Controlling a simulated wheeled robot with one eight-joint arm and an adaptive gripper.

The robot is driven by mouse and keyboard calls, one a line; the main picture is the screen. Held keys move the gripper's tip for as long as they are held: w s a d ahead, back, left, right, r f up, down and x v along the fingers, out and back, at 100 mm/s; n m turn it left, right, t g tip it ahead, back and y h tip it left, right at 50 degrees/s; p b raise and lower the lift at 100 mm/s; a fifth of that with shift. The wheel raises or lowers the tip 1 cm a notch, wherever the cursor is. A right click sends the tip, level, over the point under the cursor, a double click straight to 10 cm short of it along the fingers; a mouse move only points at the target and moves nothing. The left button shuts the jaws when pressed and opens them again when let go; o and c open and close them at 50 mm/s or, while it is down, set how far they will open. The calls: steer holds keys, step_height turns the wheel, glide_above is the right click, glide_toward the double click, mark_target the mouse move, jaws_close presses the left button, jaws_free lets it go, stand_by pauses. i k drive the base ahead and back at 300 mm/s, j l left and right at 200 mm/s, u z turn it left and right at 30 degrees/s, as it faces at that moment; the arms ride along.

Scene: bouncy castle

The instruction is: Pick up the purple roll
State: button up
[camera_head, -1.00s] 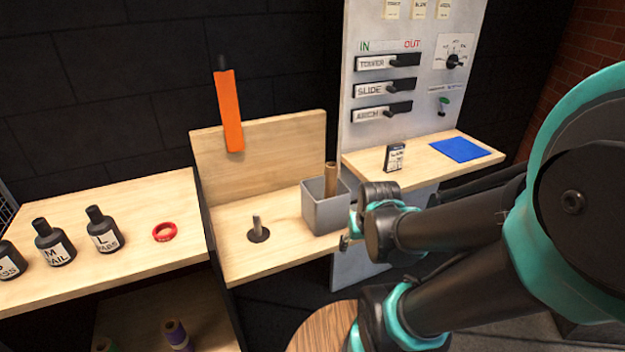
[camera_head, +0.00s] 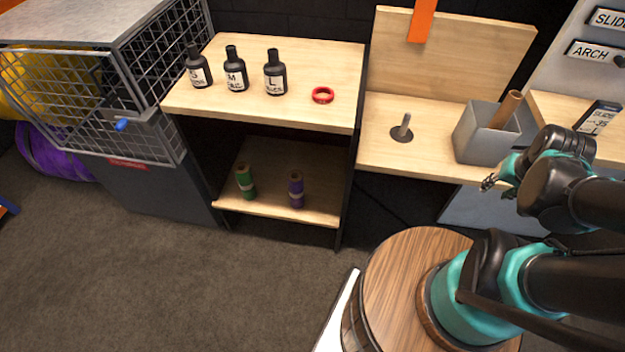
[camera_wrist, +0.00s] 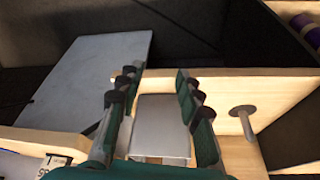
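A small purple roll (camera_head: 296,190) with a pale band stands upright on the lower shelf of the wooden unit, right of a green roll (camera_head: 245,182). A purple thing with a pale band, likely the same roll, is cut off at the upper right corner of the wrist view (camera_wrist: 302,20). My gripper (camera_head: 497,182) is to the right of the purple roll and well apart from it, in front of the grey bin. In the wrist view my gripper (camera_wrist: 159,78) has its fingers spread, with nothing held between them.
The upper shelf (camera_head: 215,102) holds several black bottles and a red ring (camera_head: 322,95), above the rolls. A peg (camera_head: 402,130) and a grey bin (camera_head: 470,140) with a brown tube stand right. A round wooden top (camera_head: 400,270) is in front. Floor is clear before the shelf.

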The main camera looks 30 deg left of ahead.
mark_target(295, 177)
steer(key=u, duration=1.6)
steer(key=k+l+u, duration=0.1)
steer(key=k, duration=0.4)
steer(key=k+l+u, duration=0.1)
steer(key=k+l, duration=0.2)
steer(key=k, duration=0.2)
